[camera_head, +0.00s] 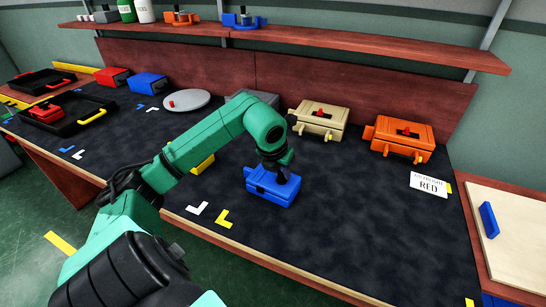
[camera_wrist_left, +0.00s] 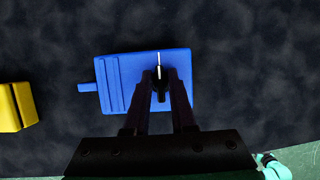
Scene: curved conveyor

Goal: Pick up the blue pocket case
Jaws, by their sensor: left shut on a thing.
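The blue pocket case (camera_head: 268,191) sits on the dark mat near the middle of the bench in the head view. My left gripper (camera_head: 277,172) reaches down onto its top from above. In the left wrist view the blue case (camera_wrist_left: 122,80) lies below the jaws, with a small tab on its left side. The left gripper (camera_wrist_left: 160,88) is shut on the dark handle on top of the case, and the fingers hide part of it. I cannot tell whether the case touches the mat. My right gripper does not show in either view.
A tan case (camera_head: 318,118) and an orange case (camera_head: 402,138) stand behind. A yellow block (camera_wrist_left: 14,107) lies left of the blue case. The mat (camera_head: 370,230) right of the case is clear.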

